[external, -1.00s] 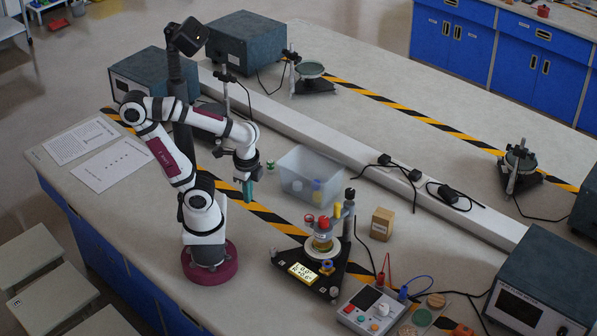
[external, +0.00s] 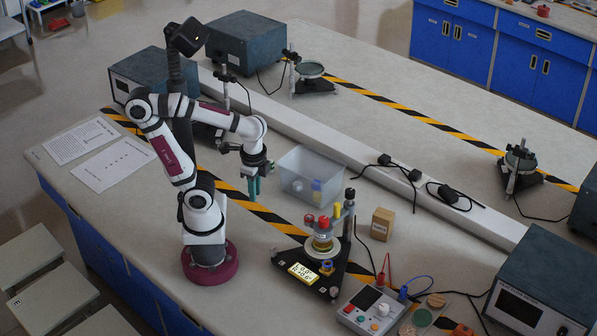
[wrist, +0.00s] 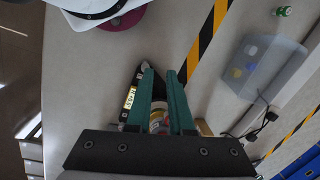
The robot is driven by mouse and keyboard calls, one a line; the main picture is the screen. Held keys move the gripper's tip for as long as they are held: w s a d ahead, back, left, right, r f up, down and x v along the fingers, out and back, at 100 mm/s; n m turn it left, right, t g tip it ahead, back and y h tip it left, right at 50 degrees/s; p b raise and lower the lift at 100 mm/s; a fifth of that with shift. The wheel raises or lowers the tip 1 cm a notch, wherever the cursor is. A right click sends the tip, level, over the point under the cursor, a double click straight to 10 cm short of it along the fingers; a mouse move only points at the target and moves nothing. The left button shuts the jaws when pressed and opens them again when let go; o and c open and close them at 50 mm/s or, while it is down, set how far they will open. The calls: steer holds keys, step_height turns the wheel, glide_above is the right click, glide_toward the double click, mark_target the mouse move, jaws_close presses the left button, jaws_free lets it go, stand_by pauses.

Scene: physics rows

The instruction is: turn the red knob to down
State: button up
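A device on a black triangular base (external: 283,258) stands on the bench right of my arm, with a lit yellow display (external: 303,274). Small red parts (external: 323,222) sit at its top beside a yellow part; they are too small to tell which is the knob or how it points. My gripper (external: 253,195) hangs fingers down above the bench, left of the device and apart from it. In the wrist view its two teal fingers (wrist: 163,72) are parallel with an empty gap, and partly hide the device.
A clear bin (external: 297,180) with small items stands behind my gripper. A small brown box (external: 382,224) is right of the device. A control box (external: 368,310) with cables stands in front right. Bare bench lies between my gripper and the device.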

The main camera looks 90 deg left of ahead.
mark_target(324, 219)
steer(key=o, duration=0.7)
steer(key=w+d+r+n, duration=0.1)
steer(key=w+r, duration=0.2)
steer(key=w, duration=0.3)
steer(key=w+d+r+h, duration=0.1)
steer(key=w+d+r, duration=0.1)
steer(key=w, duration=0.4)
steer(key=w+d+r+n, duration=0.1)
steer(key=w+d+r, duration=0.1)
steer(key=w+r, duration=0.3)
steer(key=shift+w+n+h, duration=0.3)
steer(key=shift+w, duration=0.4)
step_height(324, 219, down, 15)
steer(key=shift+r, duration=0.1)
steer(key=shift+f, duration=0.3)
steer(key=shift+c, duration=0.3)
jaws_close()
